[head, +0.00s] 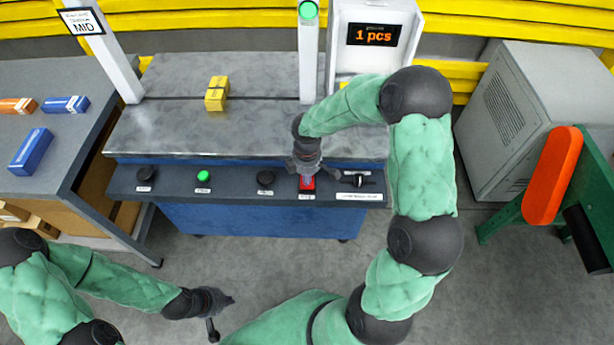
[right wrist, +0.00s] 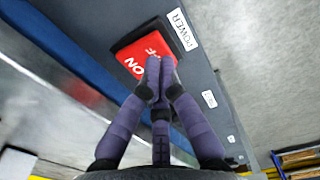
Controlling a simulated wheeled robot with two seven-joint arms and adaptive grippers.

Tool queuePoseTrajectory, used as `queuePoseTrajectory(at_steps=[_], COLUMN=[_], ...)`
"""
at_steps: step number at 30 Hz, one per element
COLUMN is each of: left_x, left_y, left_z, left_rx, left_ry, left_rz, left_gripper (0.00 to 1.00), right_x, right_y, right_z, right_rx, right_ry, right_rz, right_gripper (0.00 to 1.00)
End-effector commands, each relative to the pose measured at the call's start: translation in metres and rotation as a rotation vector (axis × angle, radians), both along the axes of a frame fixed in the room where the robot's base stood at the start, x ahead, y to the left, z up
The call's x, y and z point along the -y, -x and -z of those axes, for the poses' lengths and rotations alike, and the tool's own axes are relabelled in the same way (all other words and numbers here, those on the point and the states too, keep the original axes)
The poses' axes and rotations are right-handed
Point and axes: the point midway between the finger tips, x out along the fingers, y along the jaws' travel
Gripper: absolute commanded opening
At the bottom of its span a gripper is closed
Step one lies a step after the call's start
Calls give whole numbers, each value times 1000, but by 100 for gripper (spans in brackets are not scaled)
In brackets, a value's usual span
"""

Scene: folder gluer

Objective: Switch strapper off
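The strapper is a grey-topped table (head: 255,75) with a blue base and a dark front control panel (head: 232,187). Its red power switch (head: 307,184) is on the right part of that panel. In the right wrist view, the red rocker (right wrist: 135,62) shows ON nearer the fingertips, part of OFF, and a POWER label beside it. My right gripper (head: 306,168) is right at the switch, its fingertips (right wrist: 160,70) together with nothing between them. They overlap the rocker; I cannot tell whether they touch it. My left gripper (head: 222,314) is low at the left, fingers spread and empty.
The panel also has a green button (head: 203,176), black knobs (head: 265,178) and a rotary selector (head: 360,181). A yellow box (head: 216,94) lies on the top. A green lamp (head: 309,10) is lit, and a display (head: 373,35) reads 1 pcs. A side table (head: 75,120) holds small boxes.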

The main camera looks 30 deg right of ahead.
Motion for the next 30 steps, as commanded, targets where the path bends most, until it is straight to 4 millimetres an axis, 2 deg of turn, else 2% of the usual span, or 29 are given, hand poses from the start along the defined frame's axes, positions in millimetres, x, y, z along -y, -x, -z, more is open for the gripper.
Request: queuePoseTrajectory(at_steps=[16,30], left_x=[0,0], left_y=[0,0], left_z=[3,11], left_rx=[0,0], left_ry=[0,0], left_rz=[0,0], left_gripper=[0,0], right_x=[0,0], right_y=[0,0], right_z=[5,17], right_rx=[0,-1], right_ry=[0,1], right_rz=[0,0], right_gripper=[0,0])
